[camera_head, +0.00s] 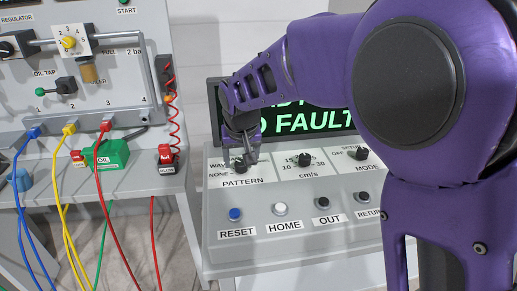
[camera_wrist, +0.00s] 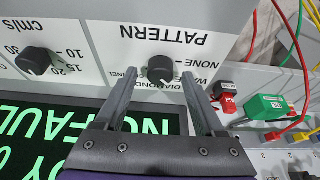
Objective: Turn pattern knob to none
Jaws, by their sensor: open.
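The black pattern knob (camera_head: 240,166) sits on the grey sloped panel (camera_head: 217,210), above the PATTERN label. In the wrist view the knob (camera_wrist: 160,69) shows upside down with NONE, DIAMOND and other partly covered labels around it. A small white mark shows on its lower side, apparently turned away from NONE, though the exact setting is hard to read. My gripper (camera_head: 249,150) is open over the knob. In the wrist view the fingers of my gripper (camera_wrist: 159,76) stand on either side of it, with a gap on both sides.
The cm/s knob (camera_head: 305,160) and mode knob (camera_head: 360,153) lie to the right. Reset (camera_head: 235,214), home (camera_head: 280,209), out (camera_head: 322,203) and return (camera_head: 362,197) buttons line the front. A lit screen (camera_head: 310,122) stands behind. Hoses and a red-tagged coiled cord (camera_head: 166,154) are at left.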

